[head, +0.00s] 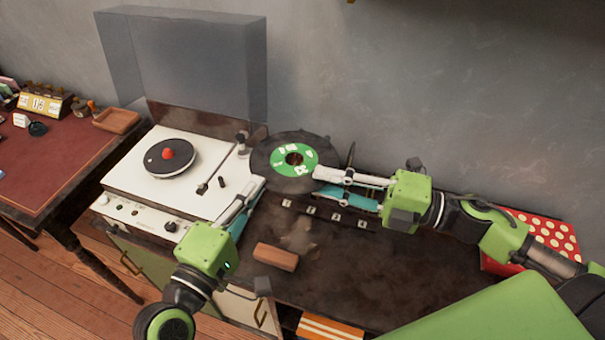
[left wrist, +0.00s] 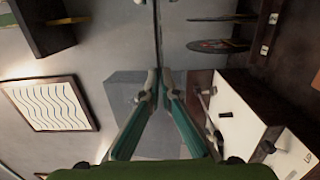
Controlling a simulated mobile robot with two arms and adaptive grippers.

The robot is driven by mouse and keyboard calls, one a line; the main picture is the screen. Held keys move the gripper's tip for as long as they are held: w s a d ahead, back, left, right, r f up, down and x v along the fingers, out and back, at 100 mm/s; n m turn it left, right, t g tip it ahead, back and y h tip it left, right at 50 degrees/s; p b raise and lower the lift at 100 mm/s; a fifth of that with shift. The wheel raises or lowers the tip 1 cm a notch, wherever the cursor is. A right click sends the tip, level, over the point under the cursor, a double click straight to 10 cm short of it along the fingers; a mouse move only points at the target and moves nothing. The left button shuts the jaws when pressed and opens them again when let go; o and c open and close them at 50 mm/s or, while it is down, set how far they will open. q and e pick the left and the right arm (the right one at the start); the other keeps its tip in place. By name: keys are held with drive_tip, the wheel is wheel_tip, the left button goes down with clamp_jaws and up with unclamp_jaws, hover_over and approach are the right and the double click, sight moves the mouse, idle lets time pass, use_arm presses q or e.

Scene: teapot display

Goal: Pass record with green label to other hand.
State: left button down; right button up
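In the left wrist view the record shows edge-on as a thin dark strip (left wrist: 158,35). The tips of my left fingers (left wrist: 160,74) are close together on either side of its near end and appear shut on it. Light fingertips of my right gripper show at the strip's far end.
A white record player (head: 125,180) with a clear raised lid (head: 185,60) stands to the left. A brown block (head: 276,257) lies on the cabinet top (head: 350,265). A red dotted box (head: 550,235) is at right.

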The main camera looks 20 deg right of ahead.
sight(299, 175)
drive_tip(key=shift+x, duration=2.9)
clamp_jaws()
use_arm(q)
drive_tip(key=c, duration=2.2)
unclamp_jaws()
